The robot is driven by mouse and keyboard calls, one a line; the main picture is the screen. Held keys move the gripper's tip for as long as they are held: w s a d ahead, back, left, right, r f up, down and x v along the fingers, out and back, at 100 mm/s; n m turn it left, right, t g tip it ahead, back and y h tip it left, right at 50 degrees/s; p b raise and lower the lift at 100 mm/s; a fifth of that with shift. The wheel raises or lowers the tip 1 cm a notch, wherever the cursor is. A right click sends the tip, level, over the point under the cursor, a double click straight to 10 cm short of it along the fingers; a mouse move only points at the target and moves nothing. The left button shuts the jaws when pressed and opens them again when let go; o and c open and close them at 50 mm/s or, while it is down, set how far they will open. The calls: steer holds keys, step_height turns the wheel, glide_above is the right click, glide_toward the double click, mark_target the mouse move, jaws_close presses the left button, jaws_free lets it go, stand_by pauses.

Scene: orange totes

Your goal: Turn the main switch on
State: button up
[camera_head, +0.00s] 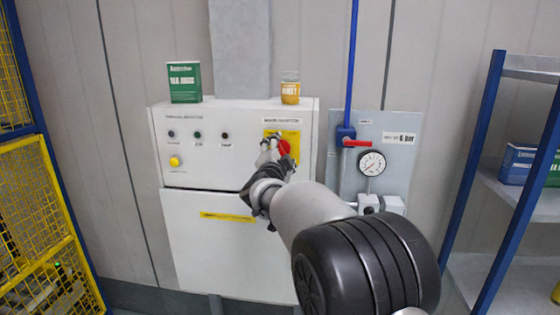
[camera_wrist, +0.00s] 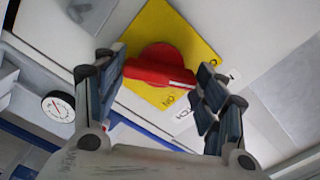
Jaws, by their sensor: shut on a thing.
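The main switch is a red rotary knob (camera_head: 284,147) on a yellow plate (camera_head: 292,134), at the right of the white control panel's front. In the wrist view the red knob (camera_wrist: 158,66) has a grip bar with a white line, and the yellow plate (camera_wrist: 150,28) lies behind it. The letters "ON" show on the plate close to the bar. My gripper (camera_head: 270,148) reaches the knob from the front. Its fingers (camera_wrist: 161,72) stand on both sides of the knob, shut on it. In the head view, the gripper hides part of the knob.
A green box (camera_head: 184,82) and a yellow-labelled jar (camera_head: 290,88) stand on top of the control panel (camera_head: 235,170). Right of it are a red-handled valve (camera_head: 356,143) and a gauge (camera_head: 371,163). A blue shelf (camera_head: 497,170) stands right, a yellow mesh fence (camera_head: 35,190) left.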

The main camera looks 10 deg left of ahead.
steer(key=m+b, duration=0.3)
steer(key=m, duration=0.2)
steer(key=shift+f, duration=0.1)
steer(key=shift+m, duration=0.4)
steer(key=o, duration=1.1)
steer(key=shift+c, duration=0.2)
steer(key=shift+s, duration=0.1)
steer(key=s, duration=1.2)
steer(key=shift+a, duration=0.15)
